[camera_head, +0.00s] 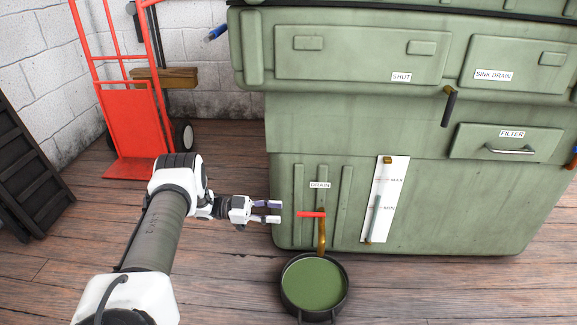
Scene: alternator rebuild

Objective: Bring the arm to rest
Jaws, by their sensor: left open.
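My left arm reaches in from the lower left. Its gripper (278,211) is open and empty, with its two fingers pointing right. The fingertips are just left of the red handle (311,214) of the drain valve, with a small gap between them. The handle lies level on a brass drain pipe (322,236), below the label "DRAIN" on the green cabinet (400,110). A dark round pan (285,294) holding green liquid stands on the floor beneath the pipe. My right gripper does not show.
A red hand truck (130,120) leans by the white block wall at the upper left. A white level gauge (376,230) with MAX and MIN marks is right of the drain. A filter drawer (505,143) is further right.

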